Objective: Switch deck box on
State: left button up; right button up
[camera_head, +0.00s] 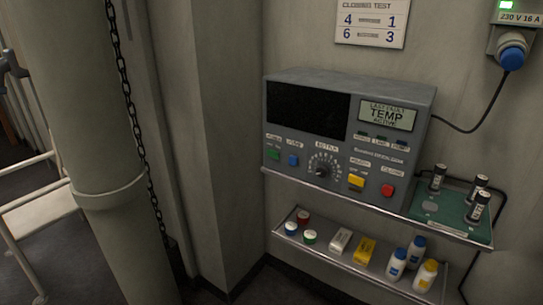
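The deck box (333,154) is a grey console on a wall shelf, right of centre in the head view. Its large screen (307,109) is black. A smaller display (387,114) reads "LAST FAULT TEMP ACTIVE". Its front has a green button (273,154), a blue button (293,160), a rotary dial (322,168), a yellow button (356,181) and a red button (387,190). The small labels are too blurred to read surely. Neither of my grippers is in view.
A green tray (425,207) right of the box bears dark cylinders (438,177). A lower shelf (344,260) holds small jars, boxes and bottles. A cable runs to a blue plug (512,58) at upper right. A thick column (95,130) and hanging chain (122,60) stand left.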

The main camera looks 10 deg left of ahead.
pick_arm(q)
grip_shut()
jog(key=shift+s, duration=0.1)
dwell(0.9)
